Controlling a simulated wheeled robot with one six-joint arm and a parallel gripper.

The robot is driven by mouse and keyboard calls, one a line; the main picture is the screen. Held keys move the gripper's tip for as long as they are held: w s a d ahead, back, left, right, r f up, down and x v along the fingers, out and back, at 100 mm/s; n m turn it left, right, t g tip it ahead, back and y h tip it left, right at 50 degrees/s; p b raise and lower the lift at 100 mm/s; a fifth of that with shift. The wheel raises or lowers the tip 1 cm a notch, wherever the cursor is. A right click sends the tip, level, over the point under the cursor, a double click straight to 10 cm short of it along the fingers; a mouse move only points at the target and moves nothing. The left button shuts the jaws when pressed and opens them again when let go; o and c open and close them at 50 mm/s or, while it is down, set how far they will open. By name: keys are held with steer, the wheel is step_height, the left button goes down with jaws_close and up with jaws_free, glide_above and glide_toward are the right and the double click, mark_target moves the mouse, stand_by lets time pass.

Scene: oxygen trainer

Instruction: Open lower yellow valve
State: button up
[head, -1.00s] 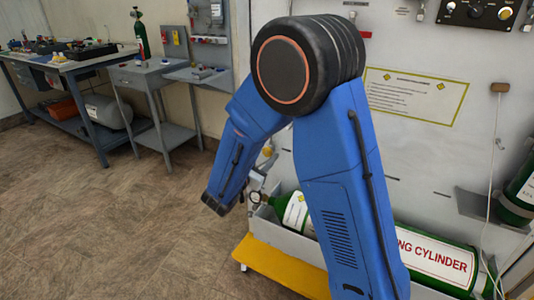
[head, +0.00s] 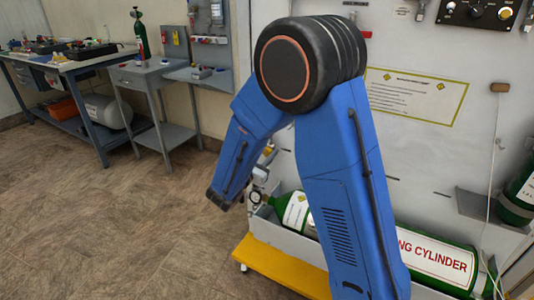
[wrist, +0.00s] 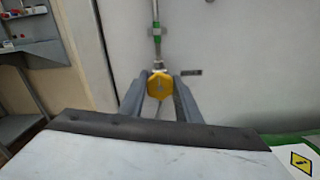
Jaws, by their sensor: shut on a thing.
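The lower yellow valve (wrist: 159,86) shows in the middle of the wrist view as a yellow, many-sided knob below a thin pipe with a green band. My gripper (wrist: 158,80) has its two grey fingers on either side of the knob and is shut on it. In the head view a small yellow part (head: 268,150) shows just right of my blue forearm, close to the wall panel. My forearm hides most of the gripper there.
A green cylinder (head: 438,262) lies in a grey trough above a yellow base (head: 275,262). A small gauge (head: 256,197) sits at the trough's left end. A grey table (head: 150,72) stands at the back left. The floor at left is clear.

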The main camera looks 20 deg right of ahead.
steer(key=n, duration=0.4)
stand_by(0.4)
steer(key=o, duration=1.1)
steer(key=shift+c, duration=0.2)
steer(key=v, duration=1.7)
steer(key=shift+s+a+r, duration=0.1)
steer(key=shift+s+a, duration=0.05)
